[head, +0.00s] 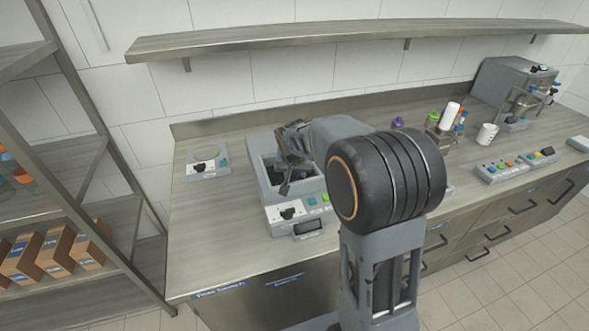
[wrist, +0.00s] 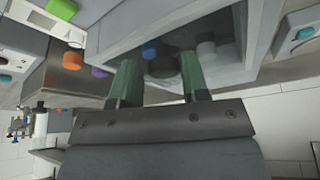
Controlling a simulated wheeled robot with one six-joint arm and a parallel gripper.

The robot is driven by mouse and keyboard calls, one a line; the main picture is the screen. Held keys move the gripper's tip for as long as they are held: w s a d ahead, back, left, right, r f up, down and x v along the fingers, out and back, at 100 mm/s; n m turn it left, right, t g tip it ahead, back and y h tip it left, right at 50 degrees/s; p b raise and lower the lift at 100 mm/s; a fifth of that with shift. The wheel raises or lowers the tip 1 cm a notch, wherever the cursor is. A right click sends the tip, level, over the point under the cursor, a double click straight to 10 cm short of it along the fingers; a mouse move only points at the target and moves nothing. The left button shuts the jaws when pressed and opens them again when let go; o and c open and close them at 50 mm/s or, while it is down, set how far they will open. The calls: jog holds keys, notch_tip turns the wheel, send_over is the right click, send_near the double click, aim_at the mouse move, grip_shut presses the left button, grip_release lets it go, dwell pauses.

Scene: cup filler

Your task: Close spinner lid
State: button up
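The spinner (head: 262,188) is a grey box on the counter with a square recess in its top and a control panel on its front. My gripper (head: 285,188) points down over the recess, and my arm hides the box's far right side. In the wrist view the spinner's grey frame (wrist: 108,32) surrounds a dark area with blue, black and pale round things in it. My two green fingers (wrist: 158,66) are apart with nothing visibly held, their tips against or inside that dark area. I cannot make out the lid separately or tell its angle.
A small grey device (head: 208,168) stands left of the spinner. To the right are a purple cap (head: 398,123), a green cap (head: 433,117), a white cup (head: 487,135), a button panel (head: 502,172) and a large grey machine (head: 507,85). A wall shelf (head: 340,37) runs above. The left counter is mostly clear.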

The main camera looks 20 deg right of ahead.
jog(key=o, duration=0.3)
jog(key=shift+a, duration=0.1)
jog(key=shift+r, duration=0.1)
jog(key=v, duration=1.3)
jog(key=shift+s+r+b, duration=0.2)
jog(key=shift+r+b, duration=0.1)
jog(key=shift+b, duration=0.1)
jog(key=s+f+n+y, duration=0.1)
jog(key=s+f, duration=0.3)
jog(key=s, duration=0.5)
jog(key=s+f+n, duration=0.3)
jog(key=s+f, duration=0.1)
jog(key=s, duration=0.5)
jog(key=shift+a+f+n+y, duration=0.3)
jog(key=shift+a+f+y, duration=0.1)
jog(key=shift+a, duration=0.05)
